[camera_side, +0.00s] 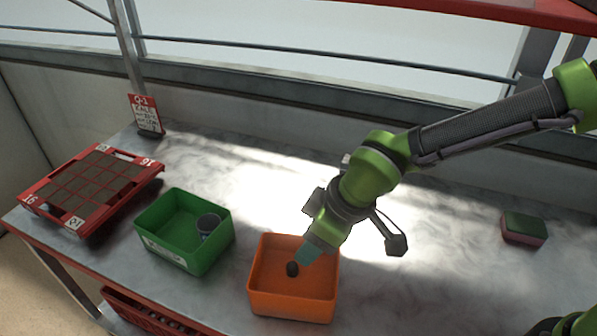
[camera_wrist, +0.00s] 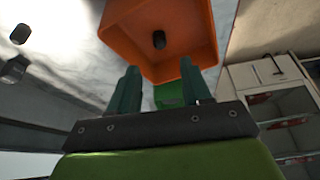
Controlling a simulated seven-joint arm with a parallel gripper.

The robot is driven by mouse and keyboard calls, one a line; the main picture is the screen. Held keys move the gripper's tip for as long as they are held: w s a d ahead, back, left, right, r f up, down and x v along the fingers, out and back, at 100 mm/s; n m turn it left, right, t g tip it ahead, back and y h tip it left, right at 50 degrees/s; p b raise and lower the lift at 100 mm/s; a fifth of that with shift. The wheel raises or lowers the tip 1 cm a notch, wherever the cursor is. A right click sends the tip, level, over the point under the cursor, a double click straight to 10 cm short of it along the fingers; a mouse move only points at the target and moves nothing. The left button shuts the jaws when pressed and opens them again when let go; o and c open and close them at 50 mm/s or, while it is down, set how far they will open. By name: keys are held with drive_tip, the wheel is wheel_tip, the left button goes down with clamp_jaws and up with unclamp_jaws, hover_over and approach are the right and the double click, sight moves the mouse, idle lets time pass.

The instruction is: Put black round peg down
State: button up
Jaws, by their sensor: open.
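The black round peg (camera_side: 292,269) is inside the orange bin (camera_side: 290,307) in the side view, just beyond my fingertips. In the wrist view the peg (camera_wrist: 158,40) shows against the inside of the orange bin (camera_wrist: 120,33), ahead of the gap between the fingers. My gripper (camera_side: 306,257) reaches down over the orange bin from the upper right. In the wrist view its two teal fingers (camera_wrist: 157,78) stand apart with nothing between them. The peg looks separate from the fingers. I cannot tell whether it stands upright or lies tilted.
A green bin (camera_side: 160,247) holding a grey round item (camera_side: 208,223) stands left of the orange bin. A red tray (camera_side: 152,179) with dark cells is at far left, a red sign (camera_side: 146,114) behind it. A green-and-pink sponge (camera_side: 524,228) lies at right. The grey table between is clear.

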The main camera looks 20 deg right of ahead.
drive_tip(key=s+d+r+m+t, duration=0.1)
drive_tip(key=d+r+m, duration=0.2)
drive_tip(key=d+r, duration=0.35)
drive_tip(key=s+d+r+m+t, duration=0.1)
drive_tip(key=d+r+m, duration=0.25)
drive_tip(key=d, duration=0.55)
drive_tip(key=s+d+r+m+t+h, duration=0.1)
drive_tip(key=s+d+m, duration=0.5)
drive_tip(key=d, duration=0.6)
drive_tip(key=s+r, duration=0.1)
drive_tip(key=s, duration=0.1)
drive_tip(key=shift+s+d+r+t, duration=0.15)
drive_tip(key=shift+s+d+t, duration=0.15)
drive_tip(key=shift+t, duration=0.1)
drive_tip(key=shift+a, duration=0.1)
drive_tip(key=shift+o, duration=0.6)
drive_tip(key=shift+w, duration=0.1)
